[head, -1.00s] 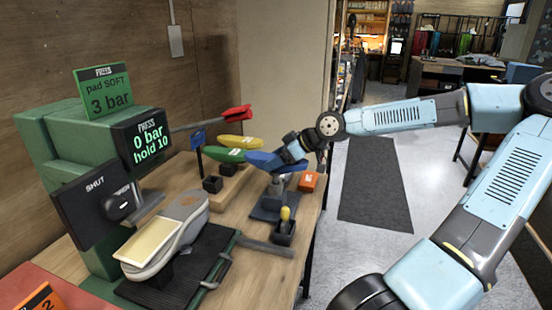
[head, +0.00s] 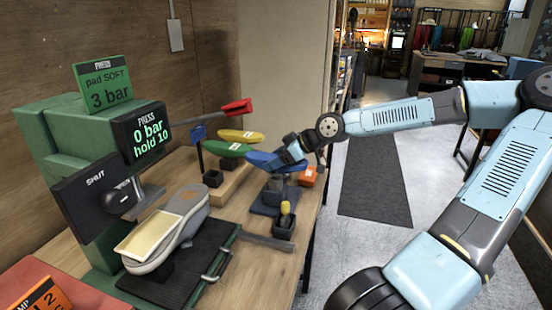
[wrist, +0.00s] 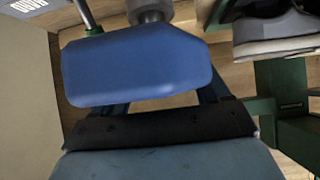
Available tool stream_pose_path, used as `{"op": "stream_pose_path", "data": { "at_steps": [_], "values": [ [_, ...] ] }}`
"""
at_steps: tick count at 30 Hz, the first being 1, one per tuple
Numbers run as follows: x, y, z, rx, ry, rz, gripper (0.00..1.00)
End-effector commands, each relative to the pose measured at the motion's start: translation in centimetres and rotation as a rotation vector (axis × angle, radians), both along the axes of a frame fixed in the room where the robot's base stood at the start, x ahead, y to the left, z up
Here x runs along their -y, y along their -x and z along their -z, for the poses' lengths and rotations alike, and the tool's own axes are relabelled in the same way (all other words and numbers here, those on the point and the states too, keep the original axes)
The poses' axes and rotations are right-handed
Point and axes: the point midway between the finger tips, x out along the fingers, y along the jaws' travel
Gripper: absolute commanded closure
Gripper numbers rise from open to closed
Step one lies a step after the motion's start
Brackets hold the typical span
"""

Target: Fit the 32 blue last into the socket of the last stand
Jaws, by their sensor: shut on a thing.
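The blue last (head: 268,160) is in my gripper (head: 291,153) above the last stand, whose dark base (head: 266,203) sits on the bench. The jaws are shut on the last. In the wrist view the blue last (wrist: 137,65) fills the middle, between my gripper's dark fingers (wrist: 165,106). A grey round post of the stand (wrist: 150,8) shows just past the last. The last covers the socket, so I cannot tell how far it is seated.
Green (head: 226,149) and yellow (head: 240,136) lasts stand on a wooden rack left of the stand. An orange block (head: 308,175) lies close on the right. A small dark pot (head: 285,226) is in front. The press with a shoe sole (head: 163,235) occupies the left.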

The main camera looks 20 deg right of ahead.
Motion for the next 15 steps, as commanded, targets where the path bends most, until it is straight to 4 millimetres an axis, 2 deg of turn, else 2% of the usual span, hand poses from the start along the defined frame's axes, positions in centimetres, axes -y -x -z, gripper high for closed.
{"op": "stream_pose_path", "data": {
  "at_steps": [15],
  "values": [
    [-0.03, -0.03, 0.97, 0.001, -0.001, 0.000, 0.73]
  ]
}}
